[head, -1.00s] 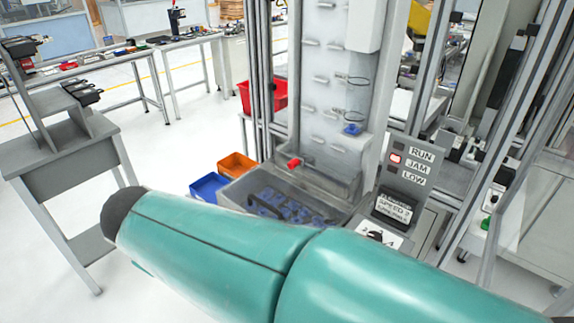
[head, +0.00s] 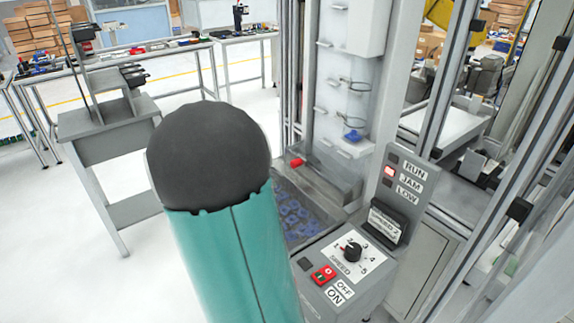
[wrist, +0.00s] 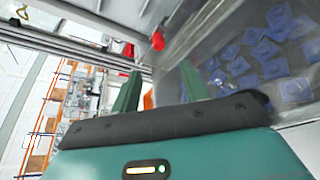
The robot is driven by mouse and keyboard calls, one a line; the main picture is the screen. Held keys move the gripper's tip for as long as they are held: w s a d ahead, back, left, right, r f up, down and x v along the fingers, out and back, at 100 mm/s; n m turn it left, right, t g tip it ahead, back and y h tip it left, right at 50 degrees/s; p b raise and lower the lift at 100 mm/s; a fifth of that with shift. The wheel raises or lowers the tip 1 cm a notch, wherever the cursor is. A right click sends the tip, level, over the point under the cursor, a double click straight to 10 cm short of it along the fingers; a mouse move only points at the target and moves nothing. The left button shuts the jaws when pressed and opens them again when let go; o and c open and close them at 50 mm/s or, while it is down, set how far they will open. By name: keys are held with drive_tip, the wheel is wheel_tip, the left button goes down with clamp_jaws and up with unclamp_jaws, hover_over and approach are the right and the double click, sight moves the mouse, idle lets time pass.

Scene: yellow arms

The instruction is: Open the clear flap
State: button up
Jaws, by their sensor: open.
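In the head view a red knob (head: 296,163) sits at the left of a see-through panel, which I take to be the clear flap (head: 328,180), at the foot of the pale feeder tower. Blue parts (head: 291,218) lie in the grey bin just below it. Whether the flap is raised at all is hard to tell. In the wrist view the red knob (wrist: 158,41) is beyond my gripper (wrist: 158,68), whose two green fingers are apart with nothing between them. The knob looks clear of the fingers. My arm hides part of the bin in the head view.
A control box with a speed dial (head: 352,250) and a red switch (head: 324,273) stands right of the bin. A RUN/JAM/LOW panel (head: 404,180) rises behind it. Metal posts stand to the right. A grey stand (head: 110,135) is at left, with open floor around it.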

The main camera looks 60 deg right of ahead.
sight(293, 165)
drive_tip(key=shift+w+d+f, duration=0.1)
drive_tip(key=shift+d+f, duration=0.05)
drive_tip(key=shift+d, duration=0.1)
drive_tip(key=x, duration=1.4)
drive_tip(key=shift+w, duration=0.1)
clamp_jaws()
